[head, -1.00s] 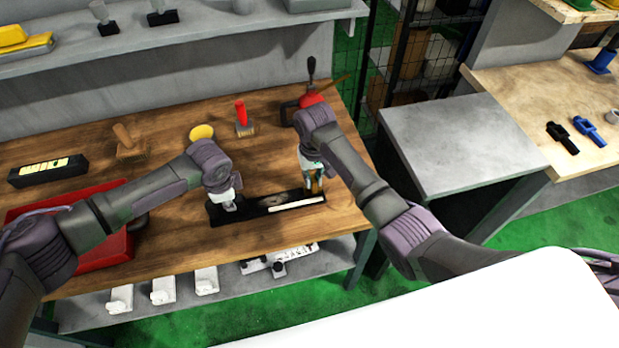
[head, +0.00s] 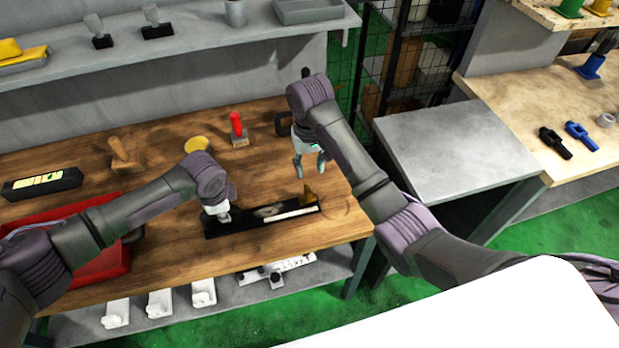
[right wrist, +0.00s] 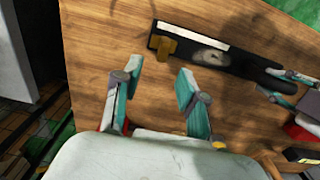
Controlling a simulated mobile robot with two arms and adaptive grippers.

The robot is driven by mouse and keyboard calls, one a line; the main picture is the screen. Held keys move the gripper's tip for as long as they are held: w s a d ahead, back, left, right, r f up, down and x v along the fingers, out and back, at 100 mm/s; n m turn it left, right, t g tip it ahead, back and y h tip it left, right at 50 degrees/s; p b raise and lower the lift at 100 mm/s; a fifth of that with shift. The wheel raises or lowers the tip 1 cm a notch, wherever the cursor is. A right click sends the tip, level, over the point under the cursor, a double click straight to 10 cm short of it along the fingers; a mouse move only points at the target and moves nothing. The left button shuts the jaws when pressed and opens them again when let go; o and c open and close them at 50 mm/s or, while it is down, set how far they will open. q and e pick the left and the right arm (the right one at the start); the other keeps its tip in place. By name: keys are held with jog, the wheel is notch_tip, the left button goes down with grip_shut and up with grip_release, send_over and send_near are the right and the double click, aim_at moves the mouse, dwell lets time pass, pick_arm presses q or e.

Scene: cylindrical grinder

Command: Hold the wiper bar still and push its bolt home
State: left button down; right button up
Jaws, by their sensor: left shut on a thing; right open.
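The wiper bar (head: 240,227), a long black bar with a white strip along one edge, lies on the wooden bench. It also shows in the right wrist view (right wrist: 240,66). My left gripper (head: 222,217) is shut on its left end. A brass-coloured bolt (head: 309,194) stands up at the bar's right end; in the right wrist view the bolt (right wrist: 165,46) sits at the bar's near end. How deep it sits I cannot tell. My right gripper (head: 309,168) is open and empty, above the bench and apart from the bolt. Its spread fingers (right wrist: 157,98) show bare wood between them.
A red tray (head: 100,262) lies at the bench's left. A red-handled brush (head: 238,130), a yellow round thing (head: 197,144) and a wooden-handled tool (head: 123,153) stand behind the bar. The bench in front of the bar is clear. A grey table (head: 455,150) stands to the right.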

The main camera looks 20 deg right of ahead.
jog(key=shift+r, duration=1.35)
pick_arm(q)
jog(key=shift+d, duration=0.1)
jog(key=c, duration=0.9)
grip_release()
jog(key=r, duration=0.4)
jog(key=s+r, duration=0.1)
jog(key=r, duration=0.3)
jog(key=s+r, duration=0.1)
jog(key=r, duration=0.2)
jog(key=shift+s+r, duration=0.15)
jog(key=shift+r, duration=0.25)
jog(key=shift+s, duration=0.1)
pick_arm(e)
jog(key=shift+f, duration=0.1)
